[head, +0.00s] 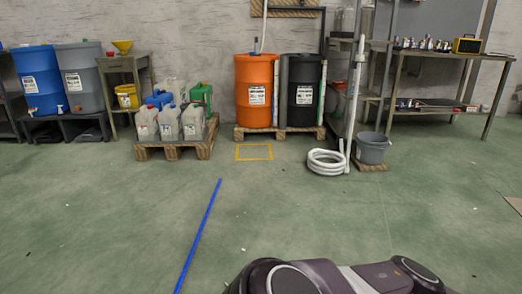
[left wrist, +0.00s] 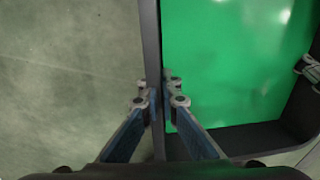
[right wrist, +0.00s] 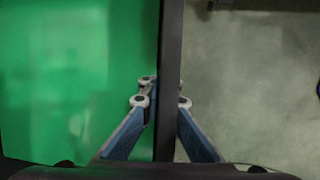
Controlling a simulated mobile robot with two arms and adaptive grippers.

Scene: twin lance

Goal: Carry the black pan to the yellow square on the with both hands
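The black pan shows only in the wrist views, as a dark wall in the left wrist view (left wrist: 150,35) and in the right wrist view (right wrist: 171,45). Bright green liquid (left wrist: 235,60) covers its inside. My left gripper (left wrist: 160,98) has its fingers closed on either side of one wall. My right gripper (right wrist: 162,98) is closed the same way on another wall. The yellow square (head: 254,159) is a taped outline on the floor in the head view, in front of a pallet. The pan and both grippers are outside the head view.
A pallet with jerrycans (head: 170,124) stands left of the square. An orange drum (head: 255,80) and a black drum (head: 302,93) stand behind it. A coiled white hose (head: 326,162) and a grey bucket (head: 371,150) are to the right. A blue line (head: 201,230) crosses open green floor.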

